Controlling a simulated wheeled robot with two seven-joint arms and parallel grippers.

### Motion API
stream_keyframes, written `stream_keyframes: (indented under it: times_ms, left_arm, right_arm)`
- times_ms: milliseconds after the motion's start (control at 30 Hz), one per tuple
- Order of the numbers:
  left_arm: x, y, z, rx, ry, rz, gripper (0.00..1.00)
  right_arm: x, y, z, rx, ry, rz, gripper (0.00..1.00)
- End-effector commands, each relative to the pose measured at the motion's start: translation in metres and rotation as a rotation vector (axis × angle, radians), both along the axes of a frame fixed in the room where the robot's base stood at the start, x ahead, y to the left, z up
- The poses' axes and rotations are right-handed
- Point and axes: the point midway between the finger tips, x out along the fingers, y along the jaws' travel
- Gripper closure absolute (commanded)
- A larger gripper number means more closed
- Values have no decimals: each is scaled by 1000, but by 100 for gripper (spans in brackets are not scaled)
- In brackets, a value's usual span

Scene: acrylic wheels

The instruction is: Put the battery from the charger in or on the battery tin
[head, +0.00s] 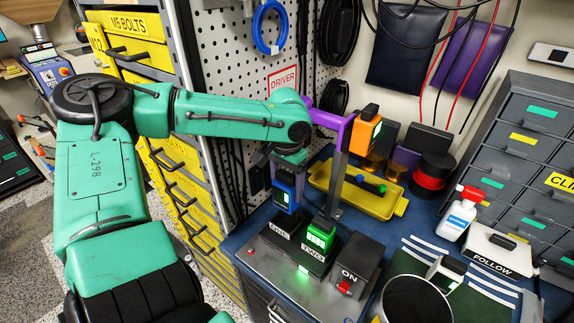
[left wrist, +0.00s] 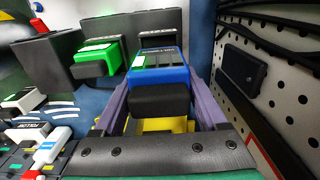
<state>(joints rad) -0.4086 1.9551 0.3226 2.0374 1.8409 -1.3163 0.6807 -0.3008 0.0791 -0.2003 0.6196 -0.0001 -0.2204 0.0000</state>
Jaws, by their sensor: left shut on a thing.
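My left gripper (head: 287,172) points down and is shut on a blue battery (head: 284,195) with a lit green display. In the left wrist view, its purple fingers (left wrist: 160,105) stand on both sides of the blue battery (left wrist: 162,72). The battery is at the slot marked ONE of the charger (head: 262,259); I cannot tell whether it still touches the slot. A green battery (head: 320,235) sits in slot TWO; it also shows in the left wrist view (left wrist: 97,57). An open round metal container (head: 414,300), perhaps the battery tin, stands front right, with no readable label. My right gripper is not seen.
A grey post (head: 337,183) and an orange block (head: 367,130) stand close right of the gripper. A yellow tray (head: 396,208) with a tool lies behind. A spray bottle (head: 457,216) and a white FOLLOW box (head: 494,249) are at right. A pegboard (head: 235,60) rises behind.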

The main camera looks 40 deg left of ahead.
Motion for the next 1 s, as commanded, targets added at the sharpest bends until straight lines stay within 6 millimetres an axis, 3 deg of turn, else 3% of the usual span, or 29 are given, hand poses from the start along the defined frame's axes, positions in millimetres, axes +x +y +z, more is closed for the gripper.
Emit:
stream_keyframes:
  times_ms: [100,300,500,1000]
  left_arm:
    - [2,1,45,3,-9,2,100]
    - [1,1,95,2,-3,2,100]
    - [0,0,118,0,0,1,100]
    - [1,0,143,0,-1,1,100]
  right_arm:
    - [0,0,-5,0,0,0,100]
    - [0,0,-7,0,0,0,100]
    - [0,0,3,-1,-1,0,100]
    - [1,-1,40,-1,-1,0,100]
